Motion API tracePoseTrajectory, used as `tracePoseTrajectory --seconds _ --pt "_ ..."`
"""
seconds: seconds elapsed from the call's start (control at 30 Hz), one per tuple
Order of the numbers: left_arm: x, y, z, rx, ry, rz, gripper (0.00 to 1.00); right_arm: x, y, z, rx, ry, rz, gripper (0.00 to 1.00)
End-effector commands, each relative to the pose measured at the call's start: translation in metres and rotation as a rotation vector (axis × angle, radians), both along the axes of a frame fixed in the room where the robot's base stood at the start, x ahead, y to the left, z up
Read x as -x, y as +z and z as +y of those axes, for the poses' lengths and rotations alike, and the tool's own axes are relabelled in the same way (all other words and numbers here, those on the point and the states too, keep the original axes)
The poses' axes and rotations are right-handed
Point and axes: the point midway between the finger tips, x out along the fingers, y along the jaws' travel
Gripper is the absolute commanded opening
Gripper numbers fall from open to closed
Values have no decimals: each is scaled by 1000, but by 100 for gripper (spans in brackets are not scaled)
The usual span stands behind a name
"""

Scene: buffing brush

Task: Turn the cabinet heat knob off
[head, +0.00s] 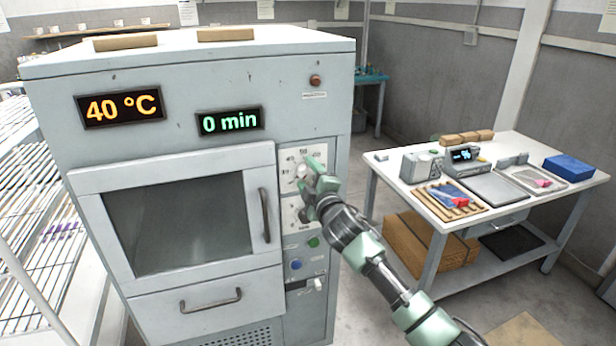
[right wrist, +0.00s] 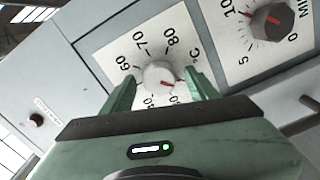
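The grey cabinet (head: 60,190) fills the left half of the head view. Its orange display (head: 120,107) reads 40 °C and its green display (head: 229,121) reads 0 min. The heat knob (right wrist: 160,76) is pale and round, on a white dial plate marked with °C numbers. Its red pointer faces right and slightly down in the right wrist view. My right gripper (head: 311,186) is at the cabinet's control panel. In the right wrist view its green fingers (right wrist: 161,90) are spread, one on each side of the knob, with visible gaps. My left gripper is not in view.
A dark minutes knob (right wrist: 272,20) with a red pointer sits on the neighbouring dial. The cabinet door handle (head: 265,215) is left of my right gripper. Blue and green buttons (head: 314,242) lie below. A white worktable (head: 400,180) stands right, beyond open floor.

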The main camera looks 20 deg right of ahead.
Motion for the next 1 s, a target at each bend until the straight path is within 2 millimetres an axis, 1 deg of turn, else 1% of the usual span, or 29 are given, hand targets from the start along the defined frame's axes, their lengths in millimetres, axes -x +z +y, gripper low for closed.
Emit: tracePoseTrajectory --seconds 0.17,0.27,0.37,0.7,0.83,1.0 --pt "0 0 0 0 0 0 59 1 0 0 -1 0 0 59" --pt "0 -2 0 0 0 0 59 5 -2 -1 -1 -1 1 59" --pt "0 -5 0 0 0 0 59 15 -2 -1 -1 0 -1 59" --pt "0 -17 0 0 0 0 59 63 -3 -2 1 0 0 59" --pt "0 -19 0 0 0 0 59 74 -1 -3 0 0 0 59" --pt "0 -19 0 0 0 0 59 78 0 -3 0 0 0 59"
